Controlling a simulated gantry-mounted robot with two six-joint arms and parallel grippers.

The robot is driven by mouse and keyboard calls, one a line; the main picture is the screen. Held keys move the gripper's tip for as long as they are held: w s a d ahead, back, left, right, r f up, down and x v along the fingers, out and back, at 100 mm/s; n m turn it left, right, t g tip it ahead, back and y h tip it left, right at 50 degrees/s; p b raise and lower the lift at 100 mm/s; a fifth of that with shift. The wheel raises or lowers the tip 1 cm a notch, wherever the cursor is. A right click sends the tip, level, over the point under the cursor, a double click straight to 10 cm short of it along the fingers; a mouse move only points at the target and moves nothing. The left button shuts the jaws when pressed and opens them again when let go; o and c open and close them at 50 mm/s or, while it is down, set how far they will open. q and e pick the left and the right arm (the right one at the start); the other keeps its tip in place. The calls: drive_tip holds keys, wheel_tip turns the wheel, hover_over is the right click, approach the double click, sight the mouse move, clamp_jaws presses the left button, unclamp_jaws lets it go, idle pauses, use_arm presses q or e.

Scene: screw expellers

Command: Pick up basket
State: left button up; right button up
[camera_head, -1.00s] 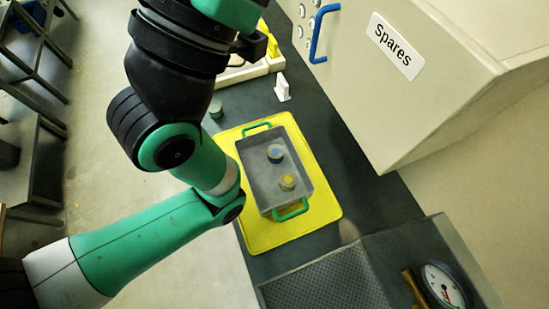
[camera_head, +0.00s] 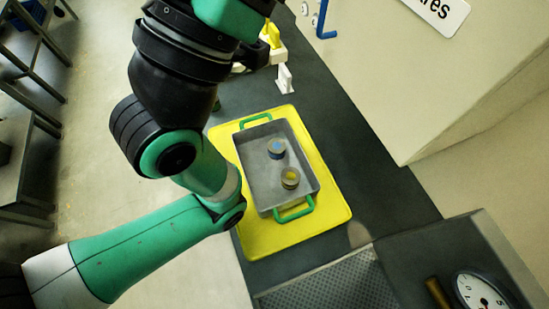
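The basket (camera_head: 263,186) is a shallow grey metal tray with a green handle (camera_head: 256,121) at its far end and another green handle (camera_head: 294,210) at its near end. It rests on a yellow mat (camera_head: 322,217) on the dark bench. Inside it are a small round piece with a blue top (camera_head: 277,148) and one with a yellow top (camera_head: 290,178), apart from each other. A green and black arm of mine comes in from the left, beside the basket's left side. I see no gripper fingers of either arm.
A beige cabinet (camera_head: 420,100) with a blue handle stands at the right. A grey machine with a dial gauge (camera_head: 482,292) and a perforated plate (camera_head: 330,284) lie at the near end. A small white stand (camera_head: 285,80) is beyond the basket.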

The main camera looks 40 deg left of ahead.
idle(0.3)
use_arm(q)
drive_tip(key=c, duration=0.9)
drive_tip(key=shift+o, duration=0.2)
